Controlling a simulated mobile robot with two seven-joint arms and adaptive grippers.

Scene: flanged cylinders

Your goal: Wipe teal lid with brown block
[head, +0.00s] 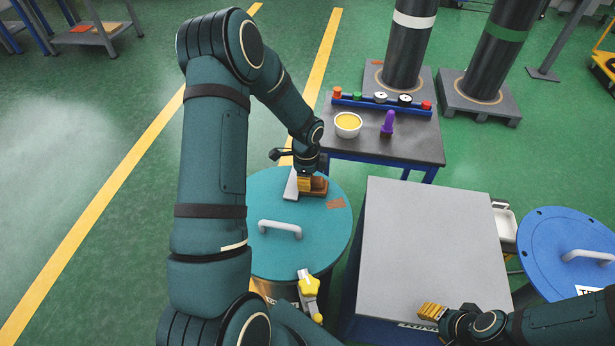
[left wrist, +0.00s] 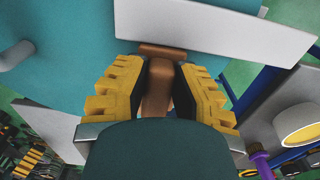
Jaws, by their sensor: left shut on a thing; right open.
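The teal lid (head: 325,240) covers a drum, with a pale handle (head: 280,228) standing on it. My left gripper (head: 304,187) is over the far part of the lid, shut on the brown block (head: 320,187). The left wrist view shows the brown block (left wrist: 158,88) between the yellow finger pads. It is low over the teal surface; I cannot tell whether it touches. A brownish patch (head: 336,203) lies on the lid, right of the block. My right gripper (head: 432,311) is open and empty at the front of the grey-topped table.
The grey table top (head: 430,235) is otherwise bare. A dark workbench (head: 420,147) behind holds a white bowl (head: 347,125), a purple object (head: 388,124) and a row of knobs. A blue lid (head: 560,245) is at right. A yellow-knobbed clamp (head: 309,284) sits at the drum's front rim.

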